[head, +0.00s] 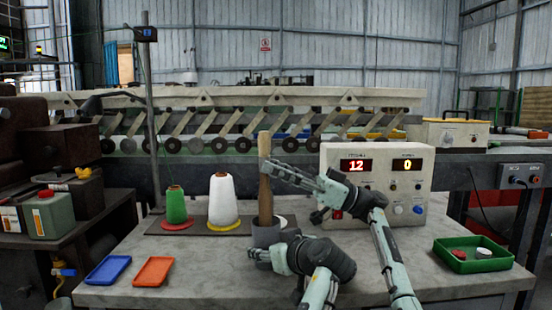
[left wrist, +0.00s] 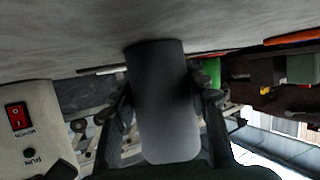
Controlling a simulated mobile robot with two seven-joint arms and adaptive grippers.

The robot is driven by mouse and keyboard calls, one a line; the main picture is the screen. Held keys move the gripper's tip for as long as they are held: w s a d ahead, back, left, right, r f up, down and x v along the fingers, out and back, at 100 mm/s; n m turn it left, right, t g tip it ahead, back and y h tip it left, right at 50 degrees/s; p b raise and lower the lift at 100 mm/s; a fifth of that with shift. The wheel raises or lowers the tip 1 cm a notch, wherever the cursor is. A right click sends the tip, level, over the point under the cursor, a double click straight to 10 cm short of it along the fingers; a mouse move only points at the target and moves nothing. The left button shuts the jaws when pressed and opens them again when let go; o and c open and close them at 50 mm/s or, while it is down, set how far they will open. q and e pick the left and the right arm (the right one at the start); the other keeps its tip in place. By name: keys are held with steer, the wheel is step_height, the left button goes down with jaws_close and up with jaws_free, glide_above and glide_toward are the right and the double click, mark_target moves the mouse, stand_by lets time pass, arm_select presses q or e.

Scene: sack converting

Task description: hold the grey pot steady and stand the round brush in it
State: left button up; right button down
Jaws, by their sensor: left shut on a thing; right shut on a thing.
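The grey pot (head: 265,236) stands on the table, right of the white cone. My left gripper (head: 262,256) is shut on its side, low down; in the left wrist view the pot (left wrist: 163,100) fills the space between the fingers. The round brush (head: 264,148) is upright above the pot, with its long brown wooden handle showing. My right gripper (head: 268,173) is shut on the brush at mid-length. The brush's lower end meets the pot's mouth; how deep it sits is hidden.
A green cone (head: 176,206) and a white cone (head: 223,202) stand left of the pot. A control box (head: 377,160) stands close behind my arms. Blue (head: 108,270) and orange (head: 153,271) trays lie front left; a green tray (head: 472,266) lies right.

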steer(key=shift+f, duration=1.85)
steer(key=c, duration=1.2)
jaws_free()
steer(key=v, duration=1.2)
